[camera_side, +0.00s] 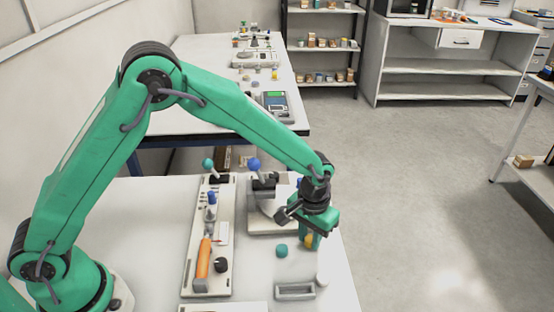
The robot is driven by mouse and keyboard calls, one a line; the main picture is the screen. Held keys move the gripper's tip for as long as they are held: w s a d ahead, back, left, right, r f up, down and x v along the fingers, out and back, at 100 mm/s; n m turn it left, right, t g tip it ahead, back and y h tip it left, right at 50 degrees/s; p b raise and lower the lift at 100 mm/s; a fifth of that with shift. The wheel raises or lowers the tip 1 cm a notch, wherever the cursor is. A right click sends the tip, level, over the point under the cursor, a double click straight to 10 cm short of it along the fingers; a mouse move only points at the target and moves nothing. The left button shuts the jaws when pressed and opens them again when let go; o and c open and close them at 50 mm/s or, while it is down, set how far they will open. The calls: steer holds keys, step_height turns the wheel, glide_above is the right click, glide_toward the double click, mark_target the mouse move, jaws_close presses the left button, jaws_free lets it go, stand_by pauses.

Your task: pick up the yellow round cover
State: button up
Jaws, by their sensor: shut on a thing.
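The yellow round cover (308,241) shows as a small yellow patch low between the fingers of my gripper (312,238), near the right edge of the white table (260,270). My gripper points down and is shut on the cover. The fingers hide most of the cover, and I cannot tell whether it touches the table.
A teal round piece (281,251) lies just left of my gripper. A grey tray (294,291) and a white round piece (322,279) are in front. A grey device (264,205) stands behind. A panel with an orange handle (203,259) lies to the left.

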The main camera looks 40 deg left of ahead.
mark_target(310, 241)
steer(key=shift+r, duration=0.1)
steer(key=shift+r, duration=0.5)
step_height(310, 241, up, 3)
steer(key=shift+s+d+r, duration=0.1)
steer(key=shift+d+r, duration=0.05)
steer(key=s+d+r, duration=0.6)
steer(key=s, duration=0.3)
steer(key=shift+s+r, duration=0.25)
